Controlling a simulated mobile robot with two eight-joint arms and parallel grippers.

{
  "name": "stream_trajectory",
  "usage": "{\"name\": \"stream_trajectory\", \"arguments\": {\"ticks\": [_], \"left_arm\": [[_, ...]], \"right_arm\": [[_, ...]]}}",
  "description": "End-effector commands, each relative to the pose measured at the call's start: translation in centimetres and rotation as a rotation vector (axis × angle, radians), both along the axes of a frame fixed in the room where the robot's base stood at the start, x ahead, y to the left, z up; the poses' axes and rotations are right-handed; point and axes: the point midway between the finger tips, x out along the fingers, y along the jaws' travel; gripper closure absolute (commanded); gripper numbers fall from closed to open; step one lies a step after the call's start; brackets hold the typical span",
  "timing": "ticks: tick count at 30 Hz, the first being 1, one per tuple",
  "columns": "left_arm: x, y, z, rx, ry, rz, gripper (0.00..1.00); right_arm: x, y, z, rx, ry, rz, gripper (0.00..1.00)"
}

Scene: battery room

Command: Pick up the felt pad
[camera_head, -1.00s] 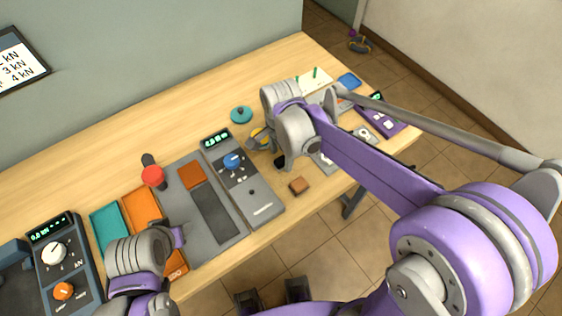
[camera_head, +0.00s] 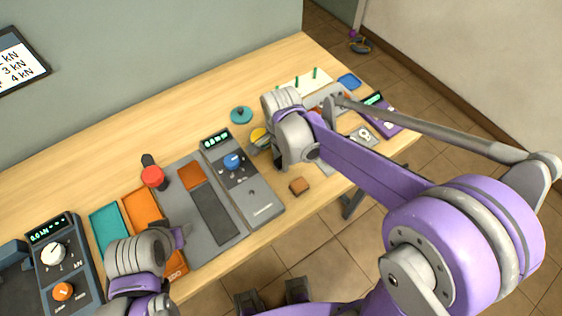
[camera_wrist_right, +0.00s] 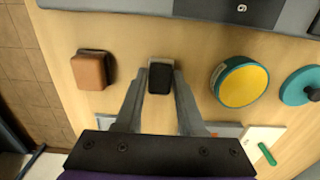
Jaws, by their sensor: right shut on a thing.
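The felt pad (camera_wrist_right: 160,78) is a small dark block with a greyish end, between the fingertips of my right gripper (camera_wrist_right: 161,84) in the right wrist view. The fingers are shut on it. In the head view my right gripper (camera_head: 279,153) is over the table beside the blue-knob meter, and its wrist hides the pad. I cannot tell whether the pad still touches the table. My left gripper (camera_head: 180,238) is at the lower left, near the orange tray; its fingers are too small and turned to read.
A brown block (camera_wrist_right: 93,70) lies beside the pad, also in the head view (camera_head: 299,186). A yellow-topped teal disc (camera_wrist_right: 239,83) and a teal knobbed lid (camera_wrist_right: 301,86) are on the other side. The meter (camera_head: 240,180) stands close left. The back table (camera_head: 150,125) is clear.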

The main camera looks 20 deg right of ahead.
Motion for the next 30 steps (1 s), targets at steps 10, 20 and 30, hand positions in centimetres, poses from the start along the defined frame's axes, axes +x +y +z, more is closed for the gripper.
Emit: {"name": "stream_trajectory", "arguments": {"ticks": [10,20,30], "left_arm": [[0.1,0.0,0.2,0.0,-0.001,0.0,0.5],[0.3,0.0,0.8,0.0,-0.005,0.0,0.5],[0.3,0.0,0.9,0.0,-0.006,0.0,0.5]], "right_arm": [[0.0,0.0,1.4,0.0,0.0,0.0,1.0],[0.0,0.0,7.8,0.0,0.0,0.0,1.0],[0.0,0.0,10.1,0.0,0.0,0.0,1.0]]}}
